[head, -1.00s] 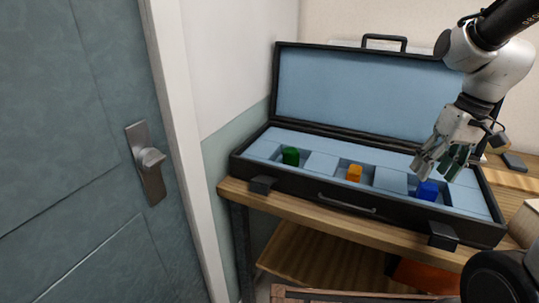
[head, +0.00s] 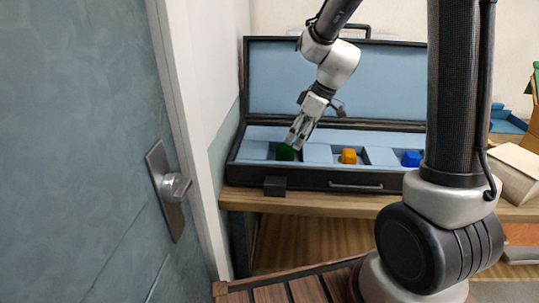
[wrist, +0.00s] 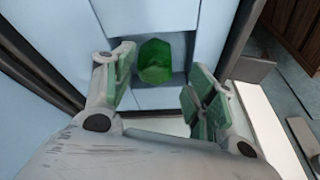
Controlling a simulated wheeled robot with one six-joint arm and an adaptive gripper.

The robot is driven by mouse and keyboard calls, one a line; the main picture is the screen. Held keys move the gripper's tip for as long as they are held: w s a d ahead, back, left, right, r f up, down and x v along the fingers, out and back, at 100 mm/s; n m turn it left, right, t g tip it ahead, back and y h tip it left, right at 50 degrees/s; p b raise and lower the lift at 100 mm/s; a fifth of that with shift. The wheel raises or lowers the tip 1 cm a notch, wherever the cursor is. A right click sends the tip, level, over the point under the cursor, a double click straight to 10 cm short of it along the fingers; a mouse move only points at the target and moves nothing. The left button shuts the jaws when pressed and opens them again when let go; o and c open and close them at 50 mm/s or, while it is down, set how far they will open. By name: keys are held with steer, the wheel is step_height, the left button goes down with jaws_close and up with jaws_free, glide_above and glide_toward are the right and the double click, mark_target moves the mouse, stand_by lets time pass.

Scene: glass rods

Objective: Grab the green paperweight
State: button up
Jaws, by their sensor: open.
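The green paperweight (head: 285,152) sits in the left compartment of the open black case (head: 320,179) with light-blue lining. In the wrist view the paperweight (wrist: 155,61) shows as a faceted green block inside its recess, beyond my fingertips and roughly between them. My gripper (head: 294,140) is open and empty, just above the paperweight, partly overlapping it in the head view. Its two green-padded fingers (wrist: 162,95) stand apart in the wrist view, and nothing is between them.
An orange block (head: 348,156) and a blue block (head: 411,158) sit in other compartments to the right. The case lid (head: 270,85) stands open behind. A door with a metal handle (head: 175,187) is at the left. The case rests on a wooden table (head: 290,200).

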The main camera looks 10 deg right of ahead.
mark_target(288, 146)
steer(key=shift+w+a+r+n, duration=0.1)
steer(key=shift+w+a+n, duration=0.25)
steer(key=shift+n, duration=0.95)
steer(key=x, duration=0.8)
steer(key=shift+w+a+r, duration=0.1)
steer(key=shift+w+r, duration=0.05)
steer(key=shift+w, duration=0.05)
steer(key=c, duration=0.9)
steer(key=shift+o, duration=0.2)
steer(key=shift+r, duration=0.1)
